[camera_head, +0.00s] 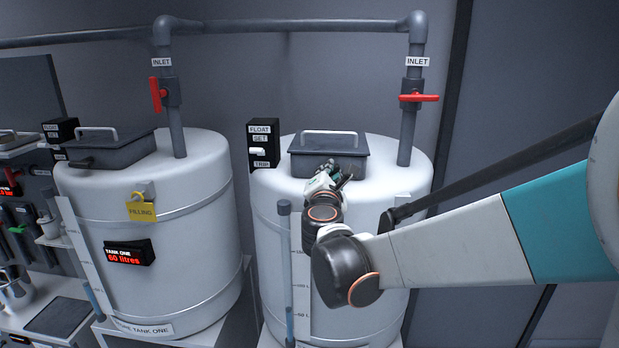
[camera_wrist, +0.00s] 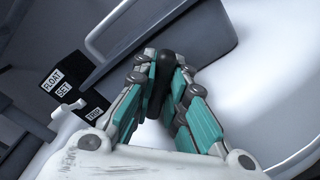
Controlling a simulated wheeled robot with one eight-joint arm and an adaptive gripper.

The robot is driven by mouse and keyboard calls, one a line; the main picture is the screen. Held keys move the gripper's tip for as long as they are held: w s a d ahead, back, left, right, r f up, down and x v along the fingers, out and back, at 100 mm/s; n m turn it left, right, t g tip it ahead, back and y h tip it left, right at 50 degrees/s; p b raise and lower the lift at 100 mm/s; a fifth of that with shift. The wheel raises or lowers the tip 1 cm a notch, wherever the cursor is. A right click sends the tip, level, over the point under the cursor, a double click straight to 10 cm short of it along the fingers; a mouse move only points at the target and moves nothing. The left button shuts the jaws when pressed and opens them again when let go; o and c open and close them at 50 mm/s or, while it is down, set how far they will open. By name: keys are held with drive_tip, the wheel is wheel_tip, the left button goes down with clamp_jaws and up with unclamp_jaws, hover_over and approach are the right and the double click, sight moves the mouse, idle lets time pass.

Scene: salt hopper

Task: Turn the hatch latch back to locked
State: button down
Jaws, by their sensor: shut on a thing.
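The grey hatch (camera_head: 325,158) with a light bar handle sits on top of the right-hand white tank (camera_head: 275,200). My gripper (camera_head: 345,172) is at the hatch's front side. In the wrist view my gripper (camera_wrist: 166,62) has its two teal-padded fingers closed on the black hatch latch (camera_wrist: 162,80), a rounded lever lying between them. The hatch (camera_wrist: 200,35) fills the top of that view, just beyond the fingertips. The latch's pivot is hidden by the fingers. In the head view my gripper and wrist cover the latch.
A black float-set box (camera_head: 262,145) with a white lever stands left of the hatch; it also shows in the wrist view (camera_wrist: 70,90). An inlet pipe (camera_head: 408,130) with a red valve handle (camera_head: 419,98) rises at right. A second tank (camera_head: 200,200) with its own hatch (camera_head: 110,150) stands left.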

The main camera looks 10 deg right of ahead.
drive_tip(key=m+b, duration=0.1)
drive_tip(key=m, duration=0.2)
drive_tip(key=shift+s+f+m, duration=0.1)
drive_tip(key=shift+f+m, duration=0.05)
drive_tip(key=shift+m, duration=0.25)
drive_tip(key=shift+m+b, duration=0.55)
drive_tip(key=shift+m, duration=1.25)
drive_tip(key=c, duration=1.9)
unclamp_jaws()
drive_tip(key=v, duration=1.2)
